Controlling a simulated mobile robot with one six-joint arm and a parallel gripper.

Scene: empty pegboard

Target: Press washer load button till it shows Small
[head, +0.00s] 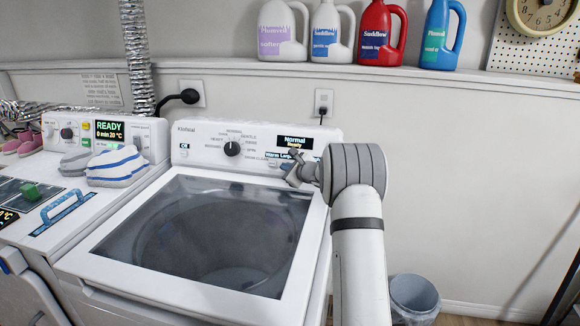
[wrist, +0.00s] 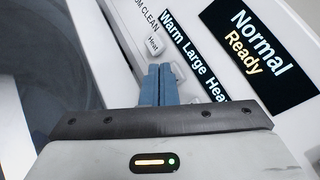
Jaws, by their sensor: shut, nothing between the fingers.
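The white washer (head: 196,268) stands in the middle of the head view, its dark glass lid (head: 215,240) closed. A display (head: 295,143) on its panel reads "Normal Ready"; it also shows in the wrist view (wrist: 256,47). A strip display (wrist: 193,55) beside it reads "Warm Large Hea...", with its end hidden. My gripper (head: 293,173) is shut and empty at the panel's right part. In the wrist view its blue-grey fingertips (wrist: 158,70) lie over the button row. A pale button (wrist: 178,71) shows just right of them. I cannot tell whether they touch a button.
The program knob (head: 232,148) is left of my gripper. A second machine (head: 103,112) with folded cloth (head: 116,166) on top stands at left. Several bottles line the shelf. A bin (head: 414,295) stands at lower right.

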